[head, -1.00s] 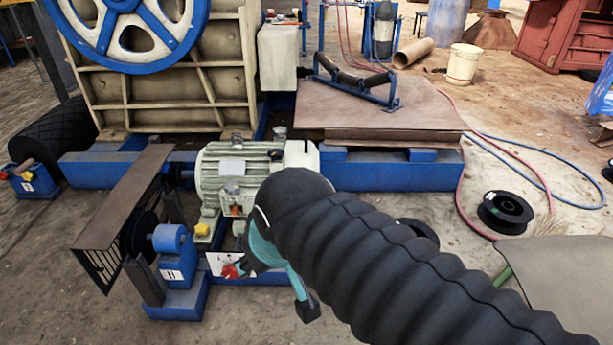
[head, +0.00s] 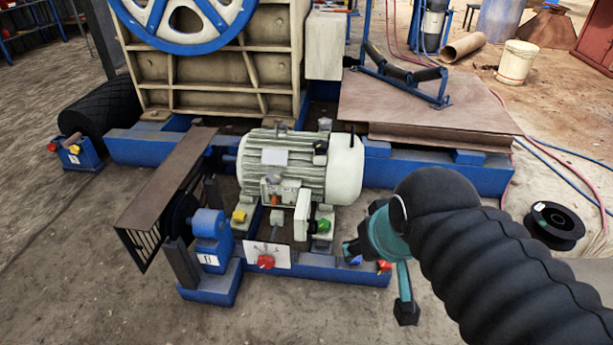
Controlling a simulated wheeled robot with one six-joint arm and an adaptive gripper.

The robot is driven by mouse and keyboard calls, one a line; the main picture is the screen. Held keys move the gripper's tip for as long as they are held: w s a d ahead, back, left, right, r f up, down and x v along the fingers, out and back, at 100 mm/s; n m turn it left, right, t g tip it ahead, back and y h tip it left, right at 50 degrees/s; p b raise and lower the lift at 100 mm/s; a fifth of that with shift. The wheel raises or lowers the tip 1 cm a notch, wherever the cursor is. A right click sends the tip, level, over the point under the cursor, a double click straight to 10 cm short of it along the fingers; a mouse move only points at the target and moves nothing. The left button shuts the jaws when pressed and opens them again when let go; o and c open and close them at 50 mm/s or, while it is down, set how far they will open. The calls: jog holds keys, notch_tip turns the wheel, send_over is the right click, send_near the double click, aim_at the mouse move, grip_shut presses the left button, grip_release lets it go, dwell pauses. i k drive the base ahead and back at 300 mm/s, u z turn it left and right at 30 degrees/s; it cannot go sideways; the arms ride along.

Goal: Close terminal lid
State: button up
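The pale green-grey motor (head: 300,165) lies on a blue frame. Its terminal box (head: 282,190) is on the front side, above a yellow part and a white panel. A pale plate, which looks like the terminal lid (head: 302,214), stands out from the right side of the box at an angle, so it appears open. My gripper (head: 352,250) is to the right of the lid and a little lower in the picture, apart from it.
A white panel with a red knob (head: 265,262) stands below the box. A belt guard (head: 165,190) and blue bearing block (head: 211,240) are to the left. Green (head: 323,226) and blue-red small parts sit near the lid. A black spool (head: 553,222) lies at right.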

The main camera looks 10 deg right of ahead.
aim_at(303, 209)
jog(key=k, duration=0.5)
jog(key=z, duration=0.65)
jog(key=i, duration=0.95)
jog(key=u, duration=0.65)
jog(key=i, duration=0.45)
jog(key=u, duration=0.45)
